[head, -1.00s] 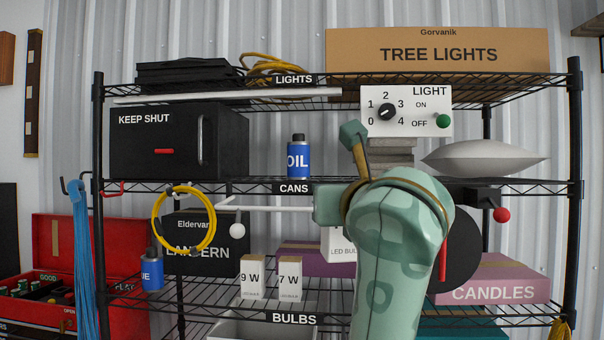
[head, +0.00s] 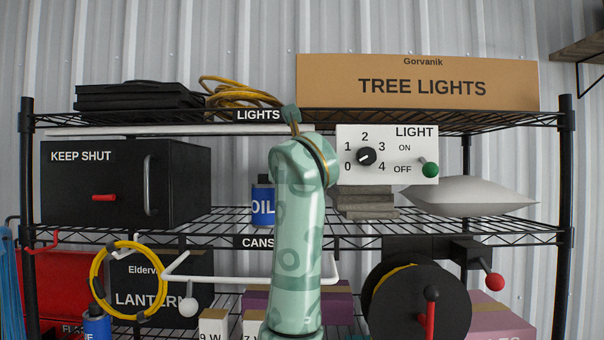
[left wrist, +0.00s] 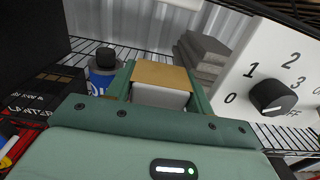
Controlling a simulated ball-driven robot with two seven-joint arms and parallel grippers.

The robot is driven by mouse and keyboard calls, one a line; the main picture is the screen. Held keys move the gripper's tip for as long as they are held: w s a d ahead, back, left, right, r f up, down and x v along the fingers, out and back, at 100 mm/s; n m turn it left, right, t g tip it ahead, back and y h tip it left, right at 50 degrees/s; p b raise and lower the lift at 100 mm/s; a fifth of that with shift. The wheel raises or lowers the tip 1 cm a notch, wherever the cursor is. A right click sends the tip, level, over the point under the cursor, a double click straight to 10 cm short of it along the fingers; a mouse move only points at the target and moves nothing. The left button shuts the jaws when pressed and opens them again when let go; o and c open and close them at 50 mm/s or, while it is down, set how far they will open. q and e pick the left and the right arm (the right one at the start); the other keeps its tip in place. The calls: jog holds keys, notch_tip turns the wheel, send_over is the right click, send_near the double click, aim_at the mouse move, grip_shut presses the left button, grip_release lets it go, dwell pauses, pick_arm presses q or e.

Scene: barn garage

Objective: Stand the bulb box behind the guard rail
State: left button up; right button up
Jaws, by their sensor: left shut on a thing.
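My left gripper (left wrist: 160,87) is shut on a white box with a tan top (left wrist: 160,78), apparently the bulb box, in the left wrist view. It is near the middle shelf, between the oil can and the dial panel. In the head view my left arm hides the gripper and box. A white rail (head: 230,279) with a white ball knob (head: 188,308) runs across the front below the CANS label, partly behind my arm; it is likely the guard rail. Two white boxes marked 9 W (head: 213,324) and 7 W (head: 254,326) stand below it. My right gripper is not in view.
The blue oil can (head: 262,205) stands left of my arm and shows in the left wrist view (left wrist: 103,75). The dial panel (head: 400,170) and grey slabs (head: 367,205) are to the right. A black reel (head: 395,305) with a red handle hangs lower right.

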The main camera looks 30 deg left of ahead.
pick_arm(q)
jog(key=w+a+f+p, duration=0.1)
jog(key=w+f+p, duration=0.1)
jog(key=w, duration=0.1)
jog(key=w+a+f+p, duration=0.1)
jog(key=shift+w+a+f, duration=0.1)
jog(key=shift+w+a, duration=0.2)
jog(key=shift+a, duration=0.05)
jog(key=shift+a+f, duration=0.1)
jog(key=shift+f, duration=0.05)
jog(key=shift+f, duration=0.1)
jog(key=o, duration=1)
jog(key=shift+c, duration=0.2)
